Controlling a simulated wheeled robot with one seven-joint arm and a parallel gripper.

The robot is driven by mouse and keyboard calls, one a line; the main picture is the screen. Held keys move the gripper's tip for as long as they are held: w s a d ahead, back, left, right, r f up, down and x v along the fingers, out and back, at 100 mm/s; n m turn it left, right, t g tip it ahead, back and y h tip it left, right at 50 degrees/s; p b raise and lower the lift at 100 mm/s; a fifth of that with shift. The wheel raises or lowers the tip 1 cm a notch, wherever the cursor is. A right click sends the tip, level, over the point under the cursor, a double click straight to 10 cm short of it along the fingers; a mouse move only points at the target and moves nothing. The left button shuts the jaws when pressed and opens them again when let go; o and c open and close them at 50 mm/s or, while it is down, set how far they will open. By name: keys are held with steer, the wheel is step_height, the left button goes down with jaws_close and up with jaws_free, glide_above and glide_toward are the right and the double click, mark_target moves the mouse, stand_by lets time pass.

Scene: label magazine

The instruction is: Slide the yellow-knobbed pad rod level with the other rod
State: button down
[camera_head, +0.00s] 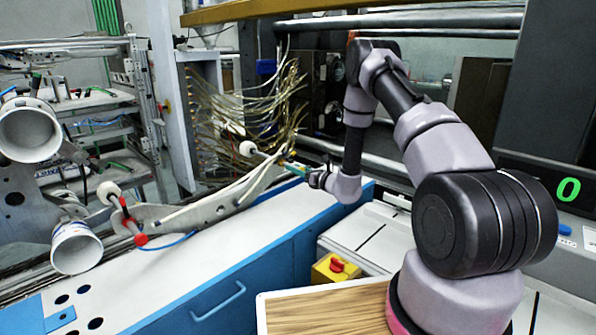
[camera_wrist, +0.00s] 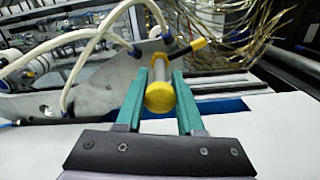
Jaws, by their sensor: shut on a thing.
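The yellow knob (camera_wrist: 160,98) of the pad rod sits between the green fingers of my gripper (camera_wrist: 160,106) in the wrist view, and the fingers are shut on it. The grey rod (camera_wrist: 158,70) runs away behind the knob. In the head view my gripper (camera_head: 303,171) is at the plate's right end, and the yellow knob is too small to make out there. The other rod (camera_head: 127,220), with red collars and a white pad (camera_head: 108,192), stands at the left of the grey plate (camera_head: 215,207). A second white pad (camera_head: 248,148) shows near my gripper.
White cylinders (camera_head: 73,246) stand at the left. A bundle of tan hoses (camera_head: 262,105) hangs behind my gripper. A yellow box with a red knob (camera_head: 335,268) is on the front right. The white worktop (camera_head: 205,255) is mostly clear.

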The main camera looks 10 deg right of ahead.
steer(key=c, duration=0.5)
jaws_free()
steer(key=v, duration=1.1)
